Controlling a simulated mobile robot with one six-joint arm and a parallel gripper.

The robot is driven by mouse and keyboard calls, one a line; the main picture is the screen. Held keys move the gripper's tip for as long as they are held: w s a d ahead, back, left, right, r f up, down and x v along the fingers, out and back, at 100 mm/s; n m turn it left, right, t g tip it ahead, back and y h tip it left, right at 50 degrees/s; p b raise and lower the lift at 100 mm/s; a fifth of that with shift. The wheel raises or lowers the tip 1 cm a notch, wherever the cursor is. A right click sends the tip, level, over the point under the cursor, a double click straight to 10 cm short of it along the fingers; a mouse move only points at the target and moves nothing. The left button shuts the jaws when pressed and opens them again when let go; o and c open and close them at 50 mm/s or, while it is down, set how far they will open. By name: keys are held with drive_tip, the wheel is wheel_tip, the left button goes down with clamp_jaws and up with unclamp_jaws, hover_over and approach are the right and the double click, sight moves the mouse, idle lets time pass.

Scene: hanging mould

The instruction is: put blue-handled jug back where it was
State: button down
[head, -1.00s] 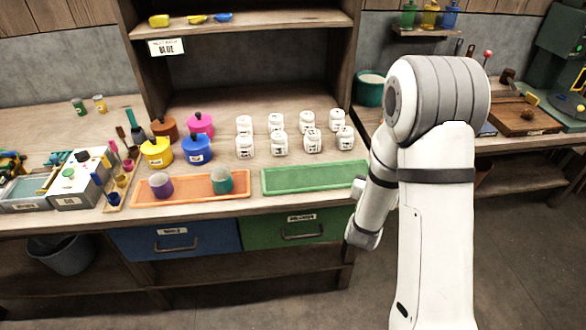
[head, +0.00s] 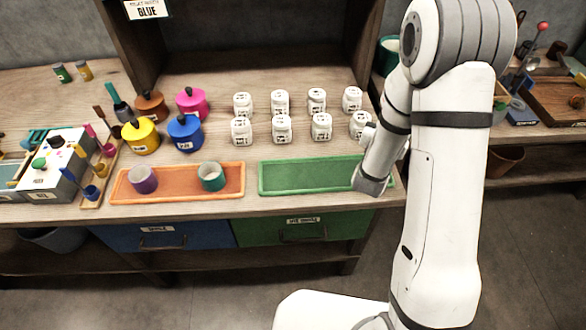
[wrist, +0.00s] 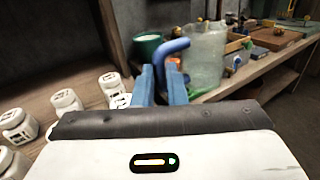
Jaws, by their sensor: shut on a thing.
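The jug (wrist: 205,60) has a clear, pale body and a blue handle (wrist: 172,47). It shows in the wrist view just beyond my gripper (wrist: 163,78), right of the fingers. My gripper's blue fingers are shut on the jug's handle. The jug looks roughly upright, and the wooden counter shows behind and below it. In the head view my arm hides the gripper and I cannot make out the jug.
White labelled jars (head: 281,128) stand in two rows on the bench. A green tray (head: 310,177) is empty; an orange tray (head: 225,190) holds two cups. A teal pot (wrist: 147,45) stands behind the fingers. The right-hand counter (wrist: 270,70) carries boards and small items.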

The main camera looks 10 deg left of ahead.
drive_tip(key=shift+s+d, duration=0.1)
drive_tip(key=n+y+b, duration=0.4)
drive_tip(key=y+b, duration=0.2)
drive_tip(key=b, duration=2.1)
hover_over(268, 191)
drive_tip(key=w, duration=0.1)
wheel_tip(268, 191, down, 5)
drive_tip(key=shift+t, duration=0.3)
drive_tip(key=shift+s+f+b, duration=0.1)
drive_tip(key=shift+f+b, duration=1.7)
drive_tip(key=shift+f, duration=2.85)
drive_tip(key=shift+f, duration=0.1)
